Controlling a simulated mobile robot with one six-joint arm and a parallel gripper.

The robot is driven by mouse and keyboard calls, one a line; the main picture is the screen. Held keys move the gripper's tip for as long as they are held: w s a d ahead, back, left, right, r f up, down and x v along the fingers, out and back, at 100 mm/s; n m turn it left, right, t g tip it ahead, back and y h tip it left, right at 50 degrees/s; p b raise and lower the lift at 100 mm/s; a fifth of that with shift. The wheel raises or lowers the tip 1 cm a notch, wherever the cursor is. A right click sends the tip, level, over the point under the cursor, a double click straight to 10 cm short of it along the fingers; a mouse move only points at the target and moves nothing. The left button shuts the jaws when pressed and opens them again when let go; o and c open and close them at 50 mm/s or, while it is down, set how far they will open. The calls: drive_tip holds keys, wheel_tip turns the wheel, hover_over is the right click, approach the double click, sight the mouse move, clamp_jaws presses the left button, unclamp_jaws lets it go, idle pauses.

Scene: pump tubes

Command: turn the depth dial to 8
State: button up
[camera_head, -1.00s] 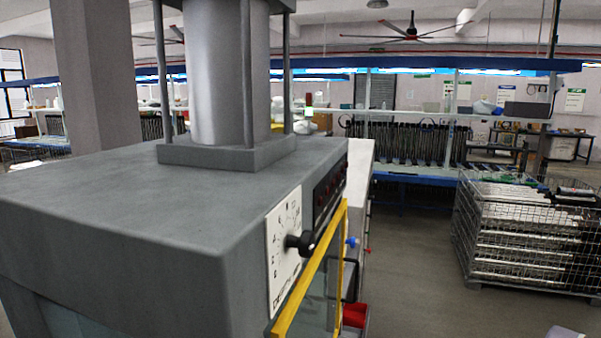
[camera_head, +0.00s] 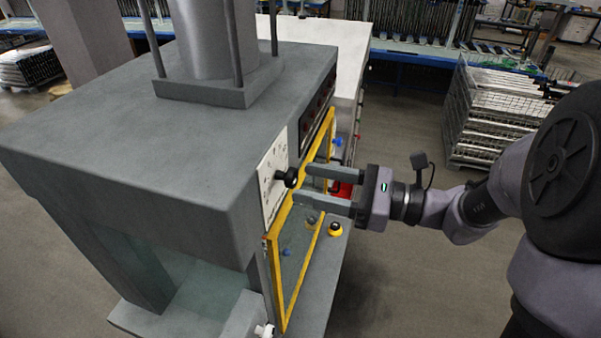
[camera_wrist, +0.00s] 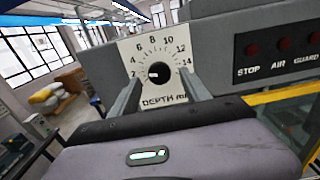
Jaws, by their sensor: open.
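The depth dial is a black knob (camera_head: 289,177) on a white scale plate (camera_head: 272,180) at the front of the grey press. In the wrist view the black knob (camera_wrist: 158,73) sits mid-plate, with numbers in an arc above it and "DEPTH" below. The 8 is near the top of the scale. A small light mark shows on the knob's left part; which number it points to I cannot tell. My gripper (camera_head: 303,184) is open, its two fingers pointing at the dial. In the wrist view the fingers (camera_wrist: 162,90) stand left and right of the knob, with gaps; contact is not visible.
A yellow-framed guard (camera_head: 300,235) lies just below the dial. A dark panel (camera_wrist: 279,46) with red buttons marked STOP, AIR and GUARD is to the right of the plate. A wire crate (camera_head: 490,115) stands on the floor behind. Open floor lies right of the press.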

sight(286, 177)
drive_tip(key=shift+x, duration=1.4)
drive_tip(key=shift+c, duration=0.2)
clamp_jaws()
drive_tip(key=shift+p, duration=0.4)
